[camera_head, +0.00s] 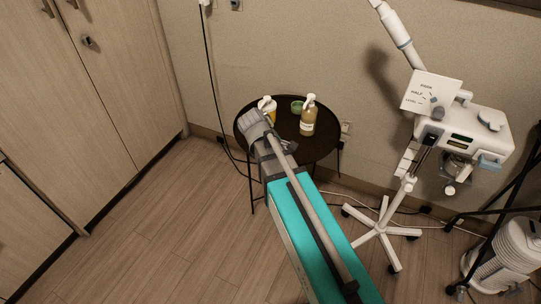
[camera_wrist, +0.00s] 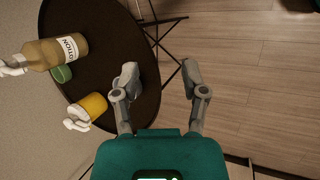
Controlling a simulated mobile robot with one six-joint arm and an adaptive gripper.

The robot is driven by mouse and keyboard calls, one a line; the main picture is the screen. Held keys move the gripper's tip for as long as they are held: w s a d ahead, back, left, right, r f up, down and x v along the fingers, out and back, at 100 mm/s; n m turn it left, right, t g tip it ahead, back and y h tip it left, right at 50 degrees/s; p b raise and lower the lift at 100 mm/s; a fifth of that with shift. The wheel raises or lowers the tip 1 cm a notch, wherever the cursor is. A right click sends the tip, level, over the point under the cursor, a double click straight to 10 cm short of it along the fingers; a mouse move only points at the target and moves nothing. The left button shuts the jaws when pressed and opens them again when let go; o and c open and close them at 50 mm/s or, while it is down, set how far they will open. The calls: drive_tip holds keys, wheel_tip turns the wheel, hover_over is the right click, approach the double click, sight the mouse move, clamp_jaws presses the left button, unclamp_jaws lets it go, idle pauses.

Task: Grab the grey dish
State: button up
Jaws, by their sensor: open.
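I cannot make out a grey dish in either view. My gripper (camera_wrist: 160,76) is open and empty, its two grey fingers apart at the edge of the round dark table (camera_wrist: 103,50). One finger is over the tabletop and the other is over the floor. In the head view my arm covers the left front part of the table (camera_head: 322,143). A small green round item (camera_head: 297,106) stands near the back of the table; it also shows in the wrist view (camera_wrist: 63,74), partly hidden by a bottle.
A tan lotion bottle (camera_head: 307,122) with a white pump stands on the table. A yellow bottle (camera_wrist: 92,106) with a white top stands nearby, partly hidden in the head view. A white wheeled machine (camera_head: 465,130) is at right, cabinets (camera_head: 95,90) at left. Cables run along the wall.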

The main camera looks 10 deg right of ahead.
drive_tip(key=w+a+f+n+t+h+b, duration=0.2)
drive_tip(key=w+a+f+n+h+b, duration=0.1)
drive_tip(key=w+n+b, duration=0.3)
drive_tip(key=w+a+f+n+t+h+b, duration=0.2)
drive_tip(key=w+a+f+n+b, duration=0.4)
drive_tip(key=b, duration=0.5)
drive_tip(key=shift+w+f+n+t+h, duration=0.2)
drive_tip(key=shift+n+t+h, duration=0.1)
drive_tip(key=shift+n+h, duration=0.5)
drive_tip(key=b+x, duration=0.3)
drive_tip(key=x, duration=0.4)
drive_tip(key=shift+f, duration=0.2)
drive_tip(key=shift+w+d+f, duration=0.15)
drive_tip(key=shift+w+d, duration=0.1)
drive_tip(key=shift+d, duration=0.35)
drive_tip(key=shift+b+x, duration=1.05)
drive_tip(key=shift+x, duration=1.6)
drive_tip(key=shift+w+a, duration=0.1)
drive_tip(key=shift+w, duration=0.05)
